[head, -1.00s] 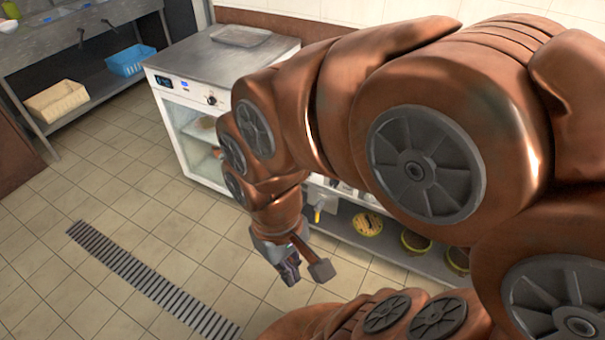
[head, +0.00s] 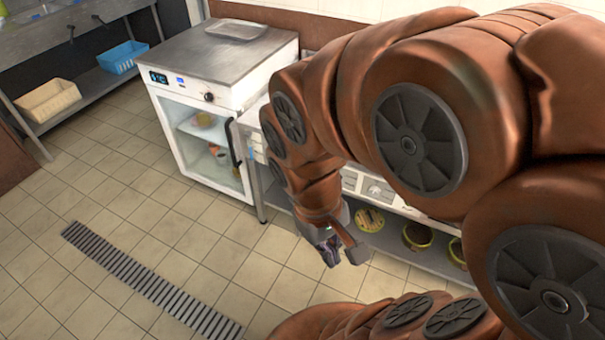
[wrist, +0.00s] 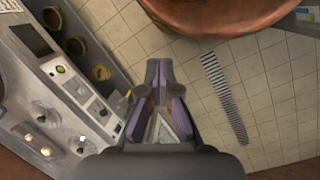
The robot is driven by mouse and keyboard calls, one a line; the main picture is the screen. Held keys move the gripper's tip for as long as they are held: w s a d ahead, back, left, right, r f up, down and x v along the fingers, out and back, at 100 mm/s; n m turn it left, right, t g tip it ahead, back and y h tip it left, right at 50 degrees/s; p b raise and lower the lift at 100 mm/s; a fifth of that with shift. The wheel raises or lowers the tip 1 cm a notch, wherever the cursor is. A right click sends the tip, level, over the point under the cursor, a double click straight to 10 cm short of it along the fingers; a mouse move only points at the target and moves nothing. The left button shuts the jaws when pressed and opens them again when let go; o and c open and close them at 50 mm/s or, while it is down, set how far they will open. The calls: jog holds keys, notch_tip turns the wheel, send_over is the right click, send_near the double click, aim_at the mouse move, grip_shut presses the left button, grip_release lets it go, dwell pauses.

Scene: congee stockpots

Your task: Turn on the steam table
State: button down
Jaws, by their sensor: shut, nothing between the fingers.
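A steel counter (wrist: 50,120), which looks like the steam table, fills the left of the wrist view. Its front strip carries a dark rectangular panel (wrist: 30,38), a small green round control (wrist: 60,69) and pale panels; small knob-like parts show on its top. In the head view my arm hides most of it; part of its front and lower shelf show. My gripper (head: 332,252) points down over the floor in front of the lower shelf. In the wrist view my gripper (wrist: 158,68) is shut and empty, apart from the counter and to the right of its front.
A white glass-door cabinet (head: 200,150) with a display and black knob stands left of the counter. Yellow-rimmed pots (head: 417,236) sit on the lower shelf. A floor drain grate (head: 150,282) runs across open tiles. A sink bench with a blue basket (head: 122,56) is at back left.

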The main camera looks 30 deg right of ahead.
jog(key=w+d+f+n+h+b, duration=0.4)
jog(key=w+d+f+h+b, duration=0.25)
jog(key=w+d, duration=0.35)
jog(key=w+d+f+n+h+b, duration=0.4)
jog(key=w+d+f+h+b, duration=0.25)
jog(key=w+d, duration=0.35)
jog(key=w+a+f+n+t+b, duration=0.3)
jog(key=w+f+n+t+b, duration=0.1)
jog(key=w+f+n, duration=0.4)
jog(key=w+a+f+n+t+b, duration=0.4)
jog(key=w+f+n+t, duration=0.2)
jog(key=w+f, duration=0.5)
notch_tip(320, 180, down, 4)
jog(key=shift+w+a+r+n+t+b, duration=0.2)
jog(key=shift+w+n+t+b, duration=0.15)
jog(key=shift+n, duration=0.65)
jog(key=shift+d, duration=0.1)
jog(key=b+x, duration=0.1)
jog(key=x, duration=1.3)
jog(key=shift+r, duration=0.1)
